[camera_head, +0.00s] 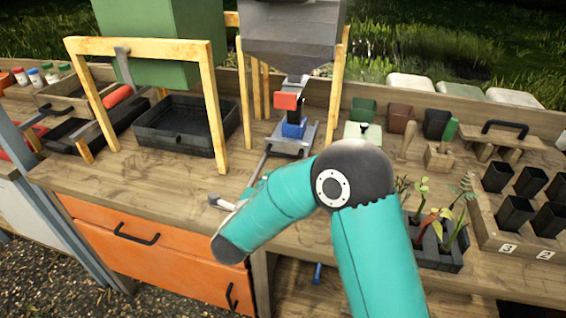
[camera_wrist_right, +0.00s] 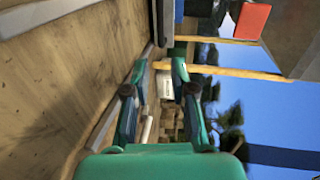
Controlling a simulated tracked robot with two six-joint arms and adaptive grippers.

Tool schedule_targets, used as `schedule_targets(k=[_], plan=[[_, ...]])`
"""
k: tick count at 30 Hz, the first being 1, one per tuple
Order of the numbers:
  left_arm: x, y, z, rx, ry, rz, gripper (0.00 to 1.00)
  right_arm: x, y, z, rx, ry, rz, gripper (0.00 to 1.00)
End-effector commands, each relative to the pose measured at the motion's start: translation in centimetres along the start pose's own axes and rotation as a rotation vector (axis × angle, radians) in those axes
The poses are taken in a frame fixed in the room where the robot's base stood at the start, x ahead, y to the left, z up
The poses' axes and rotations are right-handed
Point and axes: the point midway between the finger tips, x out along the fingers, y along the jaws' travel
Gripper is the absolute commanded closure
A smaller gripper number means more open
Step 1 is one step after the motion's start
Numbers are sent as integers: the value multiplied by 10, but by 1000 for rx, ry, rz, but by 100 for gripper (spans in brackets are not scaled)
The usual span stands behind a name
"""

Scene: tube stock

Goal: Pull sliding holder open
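Under the grey hopper, a grey metal slide assembly (camera_head: 286,146) with a blue block (camera_head: 293,128) sits on the bench; I take this to be the sliding holder. A thin rod (camera_head: 262,163) runs from it toward the bench front. A pale handle-like piece (camera_head: 221,202) shows beside my right forearm. My right arm hides most of its own gripper in the head view. In the right wrist view, my right gripper (camera_wrist_right: 157,76) has its fingers apart, with nothing clearly held. Whether it touches the rod cannot be told. My left gripper is not in view.
A wooden frame (camera_head: 205,80) stands over a black tray (camera_head: 170,126) to the left. Plant pots (camera_head: 437,250) and a rack of black pots (camera_head: 515,213) stand to the right. A red block (camera_head: 287,101) hangs below the hopper (camera_head: 291,40). Bare bench (camera_head: 150,175) lies front left.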

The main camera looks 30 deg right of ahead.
Motion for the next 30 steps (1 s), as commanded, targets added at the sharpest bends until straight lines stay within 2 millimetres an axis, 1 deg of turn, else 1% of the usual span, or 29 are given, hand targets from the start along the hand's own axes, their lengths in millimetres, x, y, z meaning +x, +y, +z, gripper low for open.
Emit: schedule_targets(k=[4, 7, 11, 21, 25, 30], plan=[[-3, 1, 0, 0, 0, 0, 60, 12, 0, 1, 0, 1, 0, 75], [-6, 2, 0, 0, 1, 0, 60, 26, -1, 0, 0, 2, 1, 75], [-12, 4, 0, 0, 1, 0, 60, 51, -1, 0, 0, 3, 1, 75], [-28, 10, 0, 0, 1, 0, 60, 124, -1, 1, 0, 1, 1, 75], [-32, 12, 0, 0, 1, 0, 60, 145, 0, 2, -1, -1, 1, 75], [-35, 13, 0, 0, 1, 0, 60, 162, 0, 2, -1, -2, 0, 75]])
